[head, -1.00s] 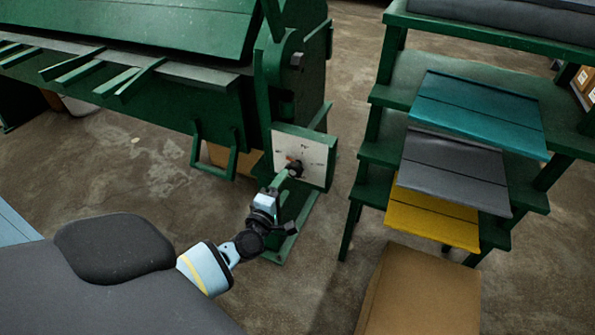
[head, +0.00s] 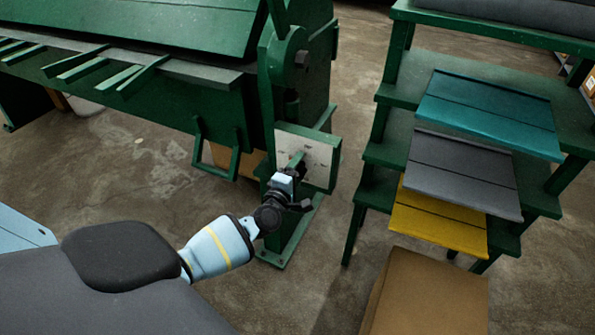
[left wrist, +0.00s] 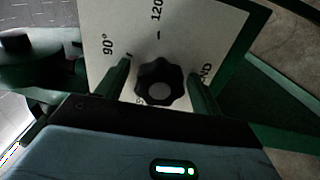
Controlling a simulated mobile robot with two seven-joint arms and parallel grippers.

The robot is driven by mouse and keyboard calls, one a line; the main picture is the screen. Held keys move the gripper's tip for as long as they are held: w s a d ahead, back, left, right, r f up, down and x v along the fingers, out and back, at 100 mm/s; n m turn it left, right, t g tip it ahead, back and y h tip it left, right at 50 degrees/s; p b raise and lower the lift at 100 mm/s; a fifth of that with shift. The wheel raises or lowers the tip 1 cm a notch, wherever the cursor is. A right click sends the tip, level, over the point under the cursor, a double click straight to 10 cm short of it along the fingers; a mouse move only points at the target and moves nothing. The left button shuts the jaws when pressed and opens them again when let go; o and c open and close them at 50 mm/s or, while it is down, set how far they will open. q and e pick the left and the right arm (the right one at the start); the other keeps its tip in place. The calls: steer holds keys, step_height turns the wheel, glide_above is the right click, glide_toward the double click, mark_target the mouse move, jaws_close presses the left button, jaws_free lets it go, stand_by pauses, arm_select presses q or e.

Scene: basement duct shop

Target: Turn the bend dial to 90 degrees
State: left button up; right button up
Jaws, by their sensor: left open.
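The bend dial is a black lobed knob (left wrist: 159,82) on a white plate (left wrist: 180,28) in the left wrist view. The plate carries the marks "90°", "120" and part of a word ending in "ND"; other marks are hidden. In the head view the plate (head: 318,152) is on the end of the green machine, and my gripper mostly covers the knob. My left gripper (left wrist: 160,85) is open, with one finger on each side of the knob. I cannot tell whether the fingers touch it. It also shows in the head view (head: 294,168). My right gripper is not in view.
The green bending machine (head: 140,75) fills the upper left. A green rack (head: 400,95) with teal, grey and yellow sheets stands to the right. A cardboard box (head: 425,295) is at the lower right. Bare floor lies between machine and rack.

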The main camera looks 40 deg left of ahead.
arm_select(q)
steer(key=c, duration=1)
